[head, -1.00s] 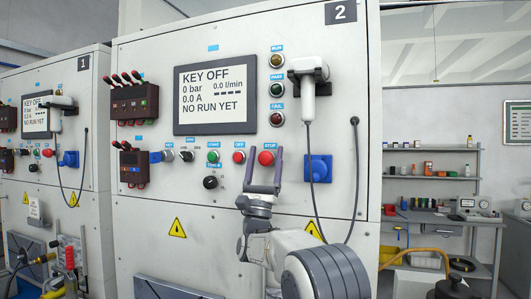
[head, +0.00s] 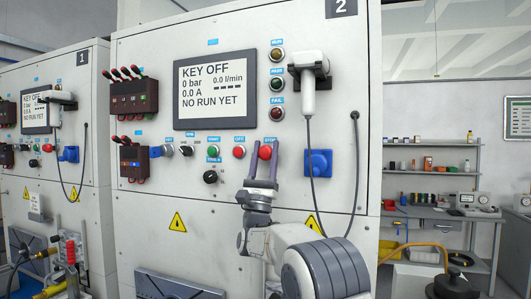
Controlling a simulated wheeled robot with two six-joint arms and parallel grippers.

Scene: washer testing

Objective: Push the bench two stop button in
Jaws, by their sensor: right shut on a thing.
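The bench two stop button (head: 265,152) is a round red button under a blue STOP label on the front panel of the bench marked 2. My right gripper (head: 265,143) comes up from below with one purple-grey finger on each side of the button, shut on it. From this view I cannot tell how far in the button sits. My left gripper is not in view.
A red OFF button (head: 239,152) and a green start button (head: 214,152) sit to the left. A blue socket (head: 318,163) is close on the right, with a hanging scanner (head: 308,90) and cable above it. The screen (head: 214,90) reads KEY OFF.

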